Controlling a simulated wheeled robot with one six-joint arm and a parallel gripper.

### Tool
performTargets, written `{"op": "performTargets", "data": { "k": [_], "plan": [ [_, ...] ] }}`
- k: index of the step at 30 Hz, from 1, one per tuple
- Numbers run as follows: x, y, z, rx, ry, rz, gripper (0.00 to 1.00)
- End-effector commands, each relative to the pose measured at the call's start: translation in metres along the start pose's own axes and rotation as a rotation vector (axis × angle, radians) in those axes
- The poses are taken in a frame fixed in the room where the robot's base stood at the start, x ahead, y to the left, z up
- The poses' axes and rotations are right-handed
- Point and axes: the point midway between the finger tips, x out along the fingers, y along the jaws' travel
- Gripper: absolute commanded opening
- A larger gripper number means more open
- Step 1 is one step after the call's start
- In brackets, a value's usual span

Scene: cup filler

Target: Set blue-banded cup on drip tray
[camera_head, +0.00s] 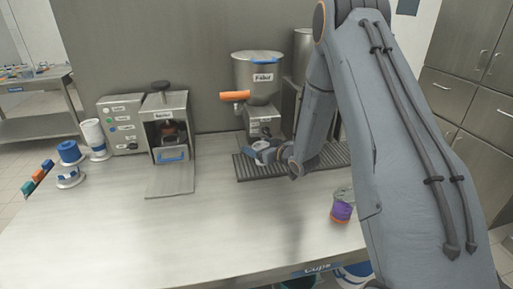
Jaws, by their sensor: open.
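The drip tray (246,169), a dark ribbed grate, lies at the back of the counter below the filler (257,76). My gripper (266,153) is low over the tray's left part, just in front of the filler's base. Its jaws are open. A small pale shape with blue shows at the jaws; I cannot tell whether it is the blue-banded cup or part of the gripper. My arm covers the tray's right side.
A purple-and-orange cup (342,206) stands on the counter near my arm. A machine with an open front (168,135) and a control box (121,125) stand at left. Blue and white items (69,152) are beside them. The counter's middle is clear.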

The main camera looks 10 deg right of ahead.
Motion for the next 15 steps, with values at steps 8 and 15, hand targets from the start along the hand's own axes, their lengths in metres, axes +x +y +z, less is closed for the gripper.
{"op": "performTargets", "data": {
  "k": [8,15],
  "plan": [
    [-0.057,0.001,0.001,0.002,0.001,0.003,0.76],
    [-0.093,0.000,0.001,0.000,0.001,0.001,0.76]
  ]
}}
